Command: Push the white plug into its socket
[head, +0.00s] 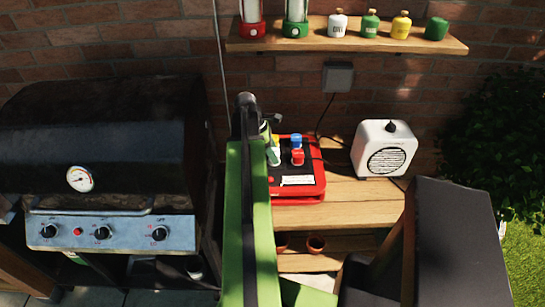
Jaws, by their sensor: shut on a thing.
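A red power box (319,178) with a dark top stands on the wooden table. A blue plug (296,141) and a red plug (298,157) stand on its top, with a bit of yellow at the left. My gripper (267,136) is at the box's left side, mostly hidden behind my green arm. It is shut on a pale thing, which I take for the white plug (273,157), over the left part of the box top. The socket is hidden, and I cannot tell whether the plug touches it.
A white heater-like box (384,149) stands right of the power box on the table (350,205). A grill (110,160) is at the left. A shelf (350,42) with lanterns and canisters is above. A cable hangs from a grey wall box (338,77).

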